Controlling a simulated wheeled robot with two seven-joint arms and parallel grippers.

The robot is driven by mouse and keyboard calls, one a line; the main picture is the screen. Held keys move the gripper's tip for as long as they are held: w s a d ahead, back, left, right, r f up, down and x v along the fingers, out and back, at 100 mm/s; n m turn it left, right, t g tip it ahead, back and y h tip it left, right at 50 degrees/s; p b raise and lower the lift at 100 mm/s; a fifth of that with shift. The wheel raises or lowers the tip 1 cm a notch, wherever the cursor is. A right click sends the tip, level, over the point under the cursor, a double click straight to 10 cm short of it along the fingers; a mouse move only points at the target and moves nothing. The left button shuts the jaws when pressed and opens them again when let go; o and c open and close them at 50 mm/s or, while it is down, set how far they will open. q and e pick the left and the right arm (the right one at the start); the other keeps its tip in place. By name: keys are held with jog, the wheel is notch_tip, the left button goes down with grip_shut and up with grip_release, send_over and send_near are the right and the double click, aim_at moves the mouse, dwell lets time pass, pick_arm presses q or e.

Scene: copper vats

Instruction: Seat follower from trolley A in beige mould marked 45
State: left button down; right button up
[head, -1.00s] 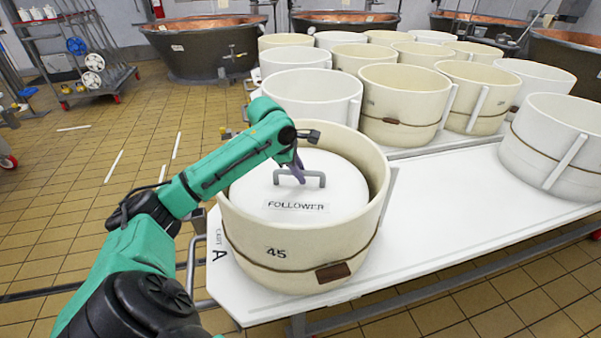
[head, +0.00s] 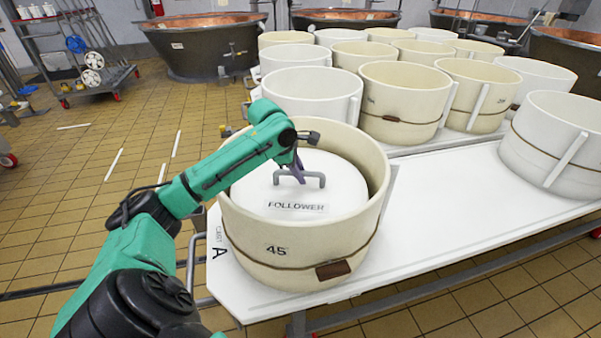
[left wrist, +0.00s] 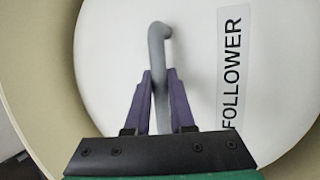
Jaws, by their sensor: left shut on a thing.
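The follower (head: 262,196) is a white disc with a grey bar handle (head: 314,181) and a FOLLOWER label. It lies inside the beige mould marked 45 (head: 310,250), its top below the rim, looking about level. The mould stands on trolley A (head: 232,290) at the near left corner. My left gripper (head: 297,172) reaches down into the mould and is shut on the handle. In the left wrist view its purple fingers (left wrist: 160,95) are on both sides of the handle, with the follower (left wrist: 195,70) filling the mould's opening. The follower's underside is hidden. My right gripper is not in view.
A white mould (head: 555,145) stands at the trolley's right. Several beige and white moulds (head: 402,105) stand close behind. The trolley top (head: 450,210) is bare right of mould 45. Copper vats (head: 205,48) line the back, and the tiled floor at left is mostly open.

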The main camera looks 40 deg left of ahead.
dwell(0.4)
pick_arm(q)
jog(key=c, duration=0.7)
grip_release()
jog(key=shift+s+d+f, duration=0.1)
jog(key=shift+f, duration=0.1)
jog(key=p+v, duration=0.1)
jog(key=v, duration=1.4)
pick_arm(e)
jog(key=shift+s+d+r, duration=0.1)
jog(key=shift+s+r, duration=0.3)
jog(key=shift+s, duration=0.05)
